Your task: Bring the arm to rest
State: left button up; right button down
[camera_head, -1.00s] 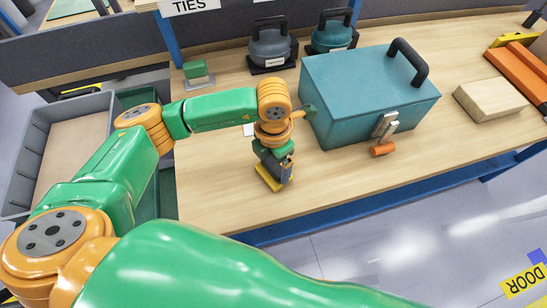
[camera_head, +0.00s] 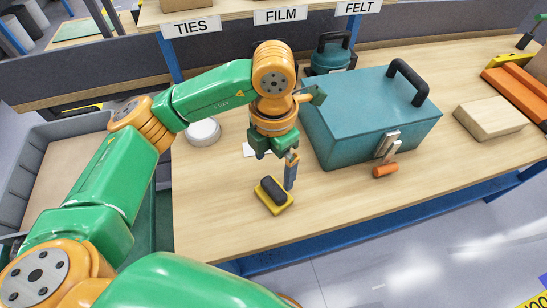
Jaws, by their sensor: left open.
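My left arm comes in from the left, and its gripper (camera_head: 277,165) points down over the wooden bench. The jaws are open and hold nothing that I can see. A yellow block with a dark rounded top (camera_head: 273,191) sits on the bench just below the gripper, with a small gap between them. A teal box with a black handle (camera_head: 355,120) stands just to the right of the gripper. My right gripper is out of view.
A grey bin (camera_head: 22,187) stands left of the bench (camera_head: 215,225). An orange cylinder (camera_head: 385,170) lies at the box's front. A wooden block (camera_head: 490,118) lies right. The front left bench is clear.

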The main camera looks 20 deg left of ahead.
pick_arm(q)
notch_tip(320, 180, up, 4)
jog(key=shift+f, duration=0.2)
